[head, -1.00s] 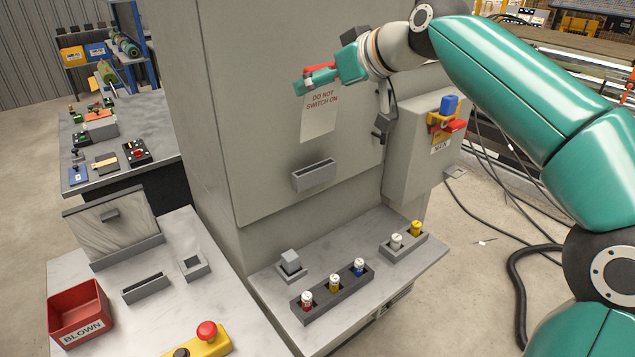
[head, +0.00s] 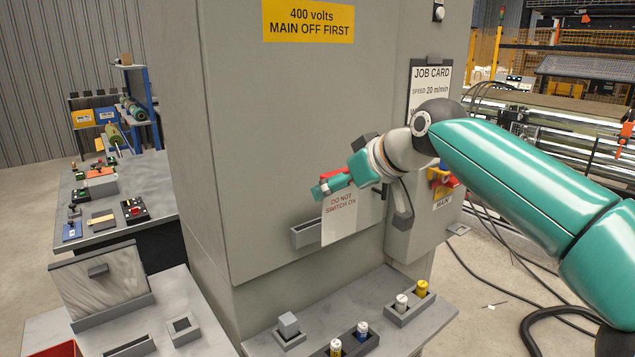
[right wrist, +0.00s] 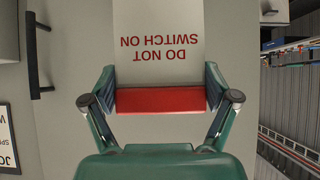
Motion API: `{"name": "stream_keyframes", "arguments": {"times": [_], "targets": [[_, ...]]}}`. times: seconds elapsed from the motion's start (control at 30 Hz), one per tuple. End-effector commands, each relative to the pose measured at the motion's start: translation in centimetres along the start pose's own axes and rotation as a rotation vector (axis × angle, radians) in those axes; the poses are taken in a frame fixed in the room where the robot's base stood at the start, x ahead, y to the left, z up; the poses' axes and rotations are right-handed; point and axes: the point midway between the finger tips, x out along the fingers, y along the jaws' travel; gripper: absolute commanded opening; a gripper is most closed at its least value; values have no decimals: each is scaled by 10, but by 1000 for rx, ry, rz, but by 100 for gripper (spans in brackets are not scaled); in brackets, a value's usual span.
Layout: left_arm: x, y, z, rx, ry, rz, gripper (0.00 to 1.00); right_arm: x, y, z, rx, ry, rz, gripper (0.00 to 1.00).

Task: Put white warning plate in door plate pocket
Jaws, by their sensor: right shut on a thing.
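The white warning plate (head: 341,220) reads DO NOT SWITCH ON and has a red strip along its upper edge. My right gripper (head: 335,186) is shut on that red edge, and the plate hangs below it, slightly tilted. In the right wrist view the plate (right wrist: 158,58) shows upside down, with the red strip (right wrist: 160,100) between the two fingers. The grey door plate pocket (head: 305,234) is on the cabinet door. The plate's lower part covers the pocket's right portion in the head view; I cannot tell whether it is inside or in front. My left gripper is not in view.
The cabinet door (head: 260,130) carries a yellow 400 volts sign (head: 308,20). A dark door handle (head: 402,205) and the main switch box (head: 425,215) are right of the plate. Below, a ledge holds coloured fuses (head: 361,330) and a small grey block (head: 288,324).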

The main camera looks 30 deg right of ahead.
Motion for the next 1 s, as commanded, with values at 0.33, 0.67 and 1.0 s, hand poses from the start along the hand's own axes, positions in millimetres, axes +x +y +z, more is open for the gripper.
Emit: {"name": "stream_keyframes", "arguments": {"times": [0.33, 0.67, 1.0], "targets": [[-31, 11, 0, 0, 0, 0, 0, 57, 0, -48, 0, 0, 1, 47], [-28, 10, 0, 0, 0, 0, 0, 72, 0, -38, 0, -1, 0, 47], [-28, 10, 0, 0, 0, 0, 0, 85, 0, -22, 0, 3, 1, 47]]}}
